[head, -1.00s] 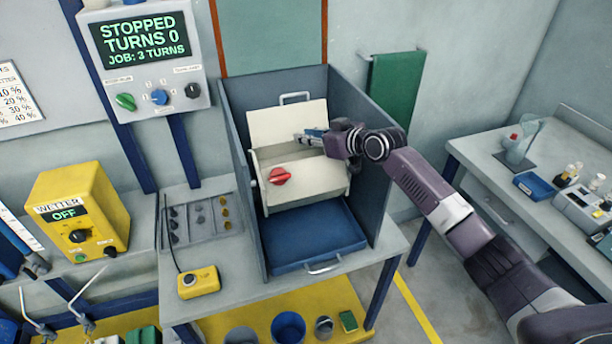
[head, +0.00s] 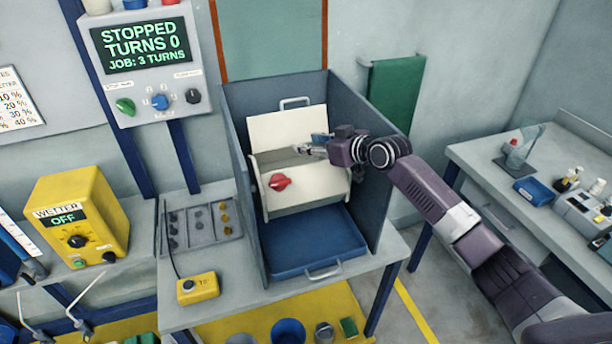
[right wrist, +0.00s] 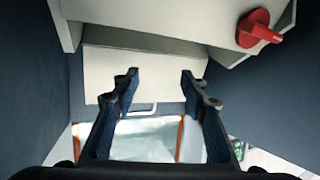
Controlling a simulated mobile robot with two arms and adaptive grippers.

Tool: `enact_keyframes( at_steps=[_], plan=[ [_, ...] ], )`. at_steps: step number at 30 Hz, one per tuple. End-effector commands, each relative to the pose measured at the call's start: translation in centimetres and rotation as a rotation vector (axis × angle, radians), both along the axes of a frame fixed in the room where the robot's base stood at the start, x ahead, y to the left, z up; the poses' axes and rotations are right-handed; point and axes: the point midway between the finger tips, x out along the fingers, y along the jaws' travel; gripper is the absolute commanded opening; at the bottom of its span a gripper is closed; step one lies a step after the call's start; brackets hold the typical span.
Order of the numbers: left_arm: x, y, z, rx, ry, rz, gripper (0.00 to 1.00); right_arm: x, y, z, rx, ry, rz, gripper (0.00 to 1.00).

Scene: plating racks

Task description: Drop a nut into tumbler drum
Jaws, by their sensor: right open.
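The tumbler drum (head: 305,190) is a cream box with a red knob (head: 280,181), inside a dark blue open-fronted housing. Its cream lid (head: 288,132) stands raised behind the opening. My right gripper (head: 309,144) is at the drum's opening, in front of the lid, reaching in from the right. In the right wrist view its two fingers (right wrist: 160,76) are spread apart with nothing between them. The drum's inside is hidden, so I cannot tell whether a nut lies in it. Small dark, grey and yellow pieces, perhaps nuts, lie in the grey sorting tray (head: 186,246). My left gripper is not in view.
The housing's side walls (head: 362,130) stand close on both sides of the drum. A blue tray (head: 310,245) lies below it. A yellow pendant box (head: 198,288) is on the bench. The control panel (head: 148,60) reads STOPPED, TURNS 0. The yellow wetter (head: 80,215) reads OFF.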

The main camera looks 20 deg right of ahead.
Motion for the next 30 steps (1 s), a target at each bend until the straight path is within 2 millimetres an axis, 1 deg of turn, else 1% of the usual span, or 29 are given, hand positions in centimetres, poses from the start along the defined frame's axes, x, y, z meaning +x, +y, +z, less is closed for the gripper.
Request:
enact_keyframes(
  at_steps=[9,15,21,30],
  plan=[
    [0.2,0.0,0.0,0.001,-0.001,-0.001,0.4,-5.1,-2.5,2.2,-0.006,0.001,-0.001,0.41],
    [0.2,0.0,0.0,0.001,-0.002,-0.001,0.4,-7.8,-3.6,3.5,-0.004,-0.001,-0.001,0.41],
    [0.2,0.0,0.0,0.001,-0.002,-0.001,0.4,-8.9,-4.1,4.1,-0.002,0.0,0.0,0.41],
    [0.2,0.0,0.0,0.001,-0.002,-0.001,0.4,-9.0,-4.1,4.1,-0.001,-0.001,-0.001,0.41]
  ],
)
